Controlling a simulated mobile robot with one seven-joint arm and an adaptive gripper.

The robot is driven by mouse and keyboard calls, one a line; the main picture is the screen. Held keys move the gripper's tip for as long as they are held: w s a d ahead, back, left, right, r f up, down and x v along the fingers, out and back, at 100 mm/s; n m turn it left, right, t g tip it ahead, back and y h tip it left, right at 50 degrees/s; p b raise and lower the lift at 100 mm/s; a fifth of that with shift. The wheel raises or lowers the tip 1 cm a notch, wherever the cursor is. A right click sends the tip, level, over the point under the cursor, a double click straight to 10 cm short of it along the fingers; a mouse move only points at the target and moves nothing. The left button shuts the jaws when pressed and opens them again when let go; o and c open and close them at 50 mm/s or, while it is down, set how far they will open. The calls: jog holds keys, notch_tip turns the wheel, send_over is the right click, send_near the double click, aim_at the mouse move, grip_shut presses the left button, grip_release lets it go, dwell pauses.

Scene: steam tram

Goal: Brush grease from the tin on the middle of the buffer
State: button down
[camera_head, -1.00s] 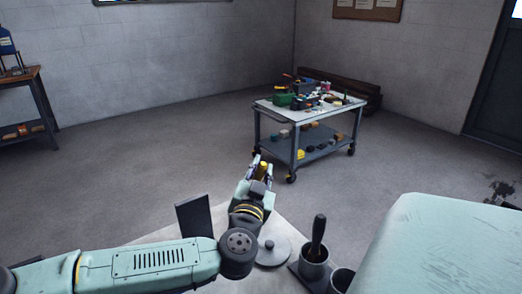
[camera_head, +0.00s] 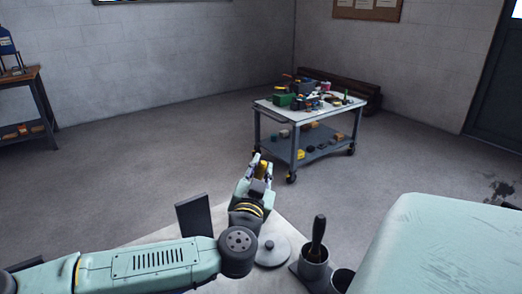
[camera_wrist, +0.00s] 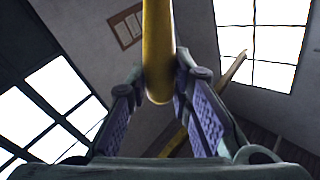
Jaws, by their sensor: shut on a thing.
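My gripper (camera_head: 261,162) is shut on a yellow rod-like handle (camera_wrist: 158,45). It points away from me in the head view, over the floor in front of the cart. In the wrist view the handle stands between the two fingers, its rounded lower end showing; its far end is out of frame. I cannot see bristles on it. A grey round disc with a knob (camera_head: 272,252) lies below my wrist on a pale surface. Beside it stands a dark pot (camera_head: 313,268) with a dark-handled tool upright in it. I cannot clearly identify the grease tin or the buffer.
A wheeled cart (camera_head: 268,108) with many small items stands ahead, some also on its lower shelf. A second dark cup (camera_head: 342,279) is beside the pot. A large pale green block (camera_head: 435,245) fills the lower right. A wooden bench (camera_head: 22,80) is far left. Open floor surrounds the cart.

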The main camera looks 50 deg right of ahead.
jog(key=shift+r+p, duration=1.6)
jog(key=shift+r, duration=1.6)
jog(key=shift+s+f, duration=0.1)
jog(key=shift+s, duration=0.05)
